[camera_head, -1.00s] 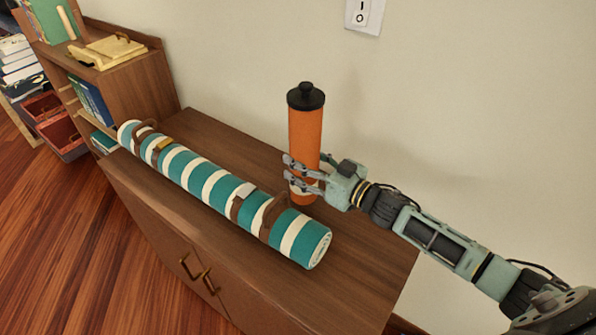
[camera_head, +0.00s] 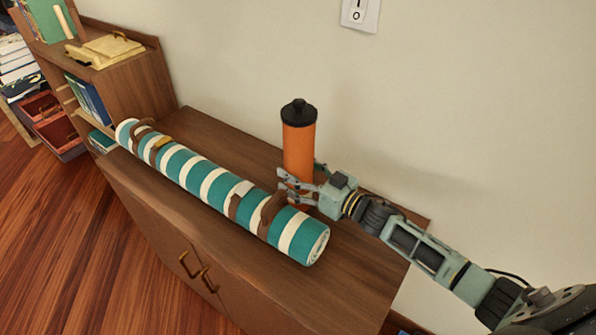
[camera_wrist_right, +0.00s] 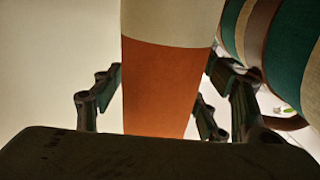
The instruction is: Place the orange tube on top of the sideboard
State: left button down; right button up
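The orange tube (camera_head: 299,148) with a black cap stands upright over the sideboard (camera_head: 345,270), behind the striped roll. Its lower end is hidden by the roll and my fingers, so I cannot tell whether it touches the top. My right gripper (camera_head: 300,188) is closed around the tube's lower part from the right. In the right wrist view, the tube (camera_wrist_right: 160,85) shows orange with a pale band, between the fingers on both sides. My left gripper is not in view.
A teal and white striped roll (camera_head: 205,180) with brown straps lies along the sideboard, close in front of the tube. A low bookshelf (camera_head: 135,80) adjoins at the left. Bare sideboard top shows at the right front.

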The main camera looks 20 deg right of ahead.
jog(key=shift+o, duration=0.5)
jog(key=shift+r, duration=0.25)
jog(key=b+v, duration=0.1)
jog(key=v, duration=1.1)
